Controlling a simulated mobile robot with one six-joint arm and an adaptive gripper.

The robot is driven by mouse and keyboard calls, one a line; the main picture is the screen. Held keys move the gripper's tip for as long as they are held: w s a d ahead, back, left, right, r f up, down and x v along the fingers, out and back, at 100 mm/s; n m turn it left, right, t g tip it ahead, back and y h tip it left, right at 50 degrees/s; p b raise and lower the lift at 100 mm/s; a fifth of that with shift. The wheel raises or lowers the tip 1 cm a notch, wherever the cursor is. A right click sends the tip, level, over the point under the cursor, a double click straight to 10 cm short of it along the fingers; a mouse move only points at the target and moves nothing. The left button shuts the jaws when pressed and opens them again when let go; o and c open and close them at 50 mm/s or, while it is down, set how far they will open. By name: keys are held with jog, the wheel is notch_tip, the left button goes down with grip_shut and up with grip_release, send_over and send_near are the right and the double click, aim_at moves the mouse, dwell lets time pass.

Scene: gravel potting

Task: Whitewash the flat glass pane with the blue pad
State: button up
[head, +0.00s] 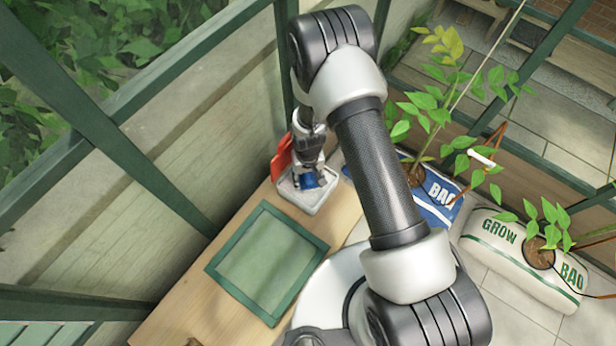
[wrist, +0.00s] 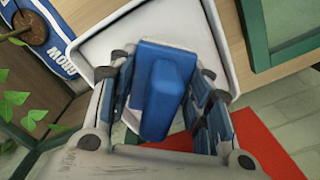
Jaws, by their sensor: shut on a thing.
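The flat glass pane (head: 266,262) lies in a green frame on the wooden bench, and its surface looks pale green. A corner of the green frame (wrist: 287,30) shows in the wrist view. My gripper (head: 307,172) is over the white tray (head: 318,200) at the far end of the bench. In the wrist view my gripper (wrist: 165,100) is shut on the blue pad (wrist: 163,92), with a finger on each side. The pad is inside the outline of the tray (wrist: 95,50); I cannot tell whether it touches the tray's floor. The pad's underside is hidden.
A red-orange item (head: 282,158) is beside the tray. A blue grow bag (head: 432,203) and a white grow bag (head: 525,255) with plants lie on the floor to the right. Green window posts stand along the left. The bench (head: 205,310) is clear around the frame.

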jog(key=shift+s, duration=0.1)
jog(key=shift+r+p, duration=2.25)
jog(key=shift+r, duration=1.25)
jog(key=d+r+m, duration=0.1)
jog(key=d+r, duration=0.5)
jog(key=r, duration=0.6)
jog(key=d+r+m, duration=0.1)
jog(key=d+r, duration=0.5)
jog(key=r, duration=0.6)
jog(key=shift+d, duration=0.25)
